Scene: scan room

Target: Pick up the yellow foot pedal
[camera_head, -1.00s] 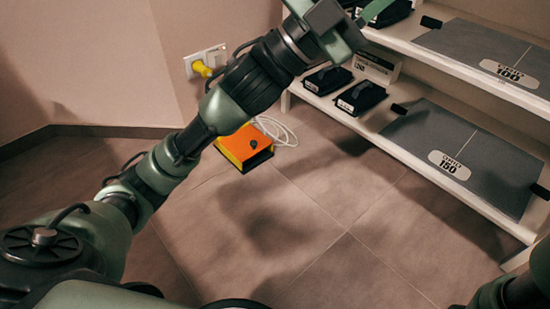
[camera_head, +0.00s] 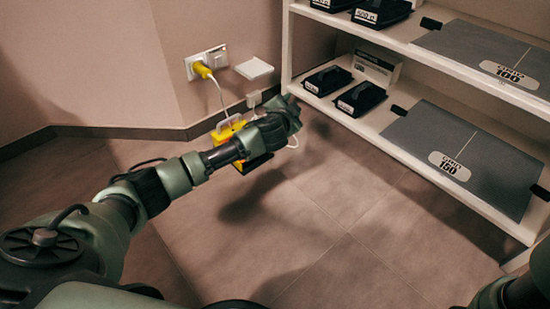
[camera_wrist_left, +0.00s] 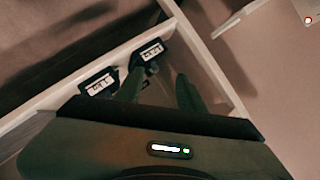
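The yellow foot pedal (camera_head: 223,134) is on the floor by the wall, left of the shelf. My left forearm and wrist cross in front of it in the head view, so only its yellow back part and a dark front edge show. My left gripper (camera_head: 293,108) is beyond the pedal to the right, near the shelf's left upright. In the left wrist view the two green fingers (camera_wrist_left: 160,90) are apart with nothing between them. The pedal does not show in that view. My right gripper is out of view; only part of my right arm shows at the lower right.
A white shelf (camera_head: 397,147) on the right holds black devices (camera_head: 361,98) and grey plates (camera_head: 462,155). A yellow plug (camera_head: 202,70) with a pale cable sits in the wall socket. The floor (camera_head: 330,235) in front is clear.

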